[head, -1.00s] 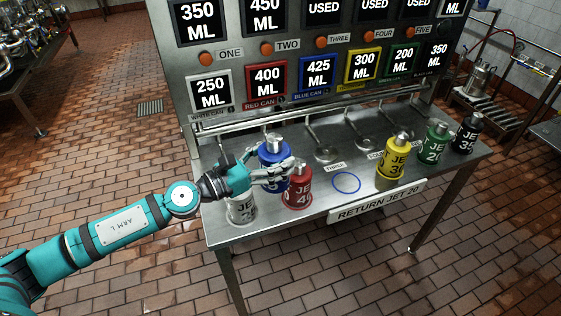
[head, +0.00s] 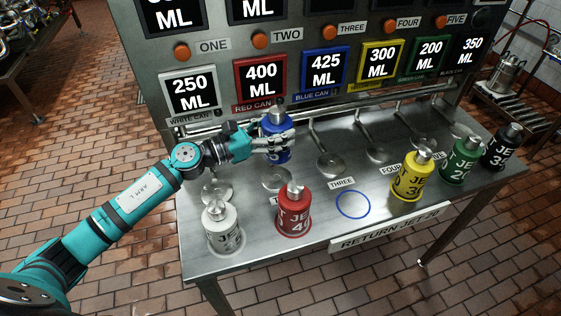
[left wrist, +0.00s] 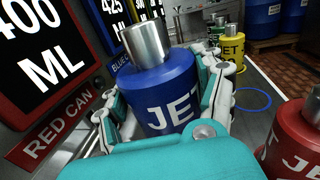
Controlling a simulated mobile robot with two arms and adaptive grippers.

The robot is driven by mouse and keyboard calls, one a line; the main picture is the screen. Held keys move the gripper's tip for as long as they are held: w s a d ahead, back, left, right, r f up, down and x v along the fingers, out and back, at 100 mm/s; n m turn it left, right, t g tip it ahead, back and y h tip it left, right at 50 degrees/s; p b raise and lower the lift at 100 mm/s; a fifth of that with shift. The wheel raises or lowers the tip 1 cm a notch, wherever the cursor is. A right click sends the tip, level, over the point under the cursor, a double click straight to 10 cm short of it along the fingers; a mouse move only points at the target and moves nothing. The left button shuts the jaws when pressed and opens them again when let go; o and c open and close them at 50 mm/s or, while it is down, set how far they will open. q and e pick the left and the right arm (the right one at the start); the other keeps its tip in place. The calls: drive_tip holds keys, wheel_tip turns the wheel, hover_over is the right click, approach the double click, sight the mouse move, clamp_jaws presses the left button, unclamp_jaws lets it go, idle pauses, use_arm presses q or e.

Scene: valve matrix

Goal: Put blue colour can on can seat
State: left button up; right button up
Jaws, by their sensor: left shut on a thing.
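The blue can (head: 273,125) with a silver cap is held upright in my left gripper (head: 277,142), whose fingers close around its sides. It also fills the middle of the left wrist view (left wrist: 165,85). In the head view it shows just above and behind the round metal seat at TWO (head: 276,180), apparently raised off the table. The seat at THREE (head: 333,165) is bare, to the right of it. The empty blue ring (head: 353,204) is on the table's front part. My right gripper is out of view.
The white can (head: 223,228) and red can (head: 294,211) stand along the front of the steel table (head: 318,232). Yellow (head: 409,178), green (head: 461,161) and black cans (head: 499,149) stand to the right. Curved pipes and the display panel (head: 220,60) rise behind.

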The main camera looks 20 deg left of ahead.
sight(266, 158)
use_arm(q)
drive_tip(key=f, duration=0.2)
drive_tip(key=s+f, duration=0.1)
drive_tip(key=f, duration=0.1)
drive_tip(key=shift+s+f, duration=0.1)
drive_tip(key=shift+f, duration=0.1)
wheel_tip(266, 158, down, 3)
drive_tip(key=shift+r+b, duration=0.15)
drive_tip(key=shift+b, duration=0.25)
drive_tip(key=shift+f, duration=0.45)
drive_tip(key=o, duration=1.4)
drive_tip(key=shift+r, duration=0.2)
drive_tip(key=b+v, duration=0.2)
drive_tip(key=v, duration=0.8)
drive_tip(key=shift+s+a+f+b, duration=0.15)
drive_tip(key=shift+f+b, duration=0.05)
drive_tip(key=shift+b, duration=0.15)
drive_tip(key=shift+s+a+r, duration=0.15)
drive_tip(key=shift+s+a, duration=0.35)
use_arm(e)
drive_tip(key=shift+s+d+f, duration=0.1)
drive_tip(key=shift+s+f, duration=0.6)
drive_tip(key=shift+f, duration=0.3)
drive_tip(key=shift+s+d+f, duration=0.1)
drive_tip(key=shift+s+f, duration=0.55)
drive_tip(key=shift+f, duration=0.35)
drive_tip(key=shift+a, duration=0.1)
